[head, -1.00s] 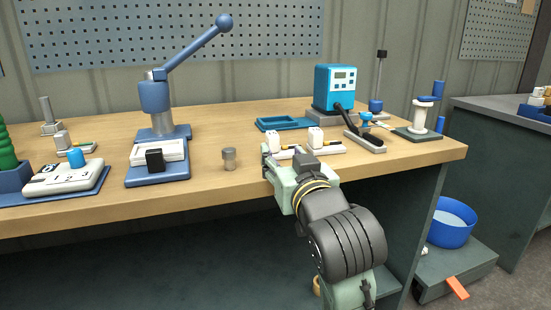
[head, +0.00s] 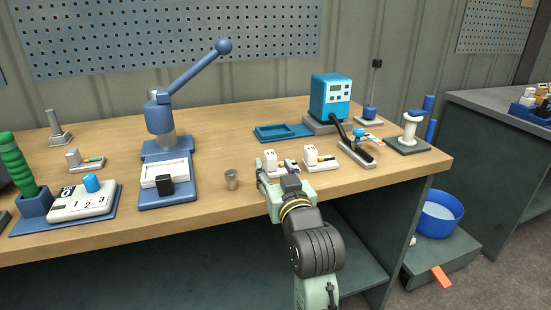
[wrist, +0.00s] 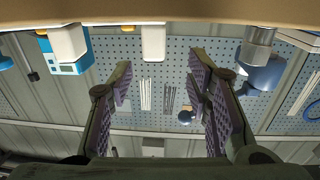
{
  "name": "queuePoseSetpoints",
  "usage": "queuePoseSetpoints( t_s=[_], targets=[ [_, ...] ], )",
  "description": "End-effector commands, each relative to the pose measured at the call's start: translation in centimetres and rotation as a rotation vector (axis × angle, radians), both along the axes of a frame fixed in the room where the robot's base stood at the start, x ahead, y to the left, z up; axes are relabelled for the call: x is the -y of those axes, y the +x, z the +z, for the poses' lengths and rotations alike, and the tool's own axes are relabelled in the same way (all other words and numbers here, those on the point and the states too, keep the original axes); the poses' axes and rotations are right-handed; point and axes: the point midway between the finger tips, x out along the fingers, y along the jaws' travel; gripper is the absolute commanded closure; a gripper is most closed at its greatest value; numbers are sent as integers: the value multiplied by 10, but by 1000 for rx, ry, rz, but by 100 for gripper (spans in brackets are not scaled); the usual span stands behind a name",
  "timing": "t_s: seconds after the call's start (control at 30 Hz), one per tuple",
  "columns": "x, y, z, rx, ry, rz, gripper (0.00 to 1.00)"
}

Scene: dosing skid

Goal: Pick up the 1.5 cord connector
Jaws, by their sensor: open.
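Two white cord connectors with small dark marks stand near the bench's front edge: a left one (head: 270,161) and a right one (head: 311,154). The marks are too small to read surely, so I cannot tell which is 1.5. My gripper (head: 269,179) is open at the front edge, just in front of the left connector. In the wrist view, which looks upside down, my open fingers (wrist: 160,70) have nothing between them. A white block (wrist: 153,42) shows beyond and between the fingertips, apart from them. Another white block (wrist: 69,45) is farther left.
A metal cup (head: 231,180) stands left of my gripper. A blue lever press (head: 160,120) is farther left. A blue soldering station (head: 330,98), its iron stand (head: 356,152) and a blue tray (head: 283,132) are behind or right. The wooden bench (head: 220,140) is clear mid-left.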

Motion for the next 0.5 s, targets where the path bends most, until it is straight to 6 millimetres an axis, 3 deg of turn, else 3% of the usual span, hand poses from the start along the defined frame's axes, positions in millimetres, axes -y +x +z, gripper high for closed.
queuePoseSetpoints(
  t_s=[0.17,0.5],
  targets=[
    [-1,12,1,0,0,0,55],
    [-7,55,1,0,-1,1,55]
  ],
)
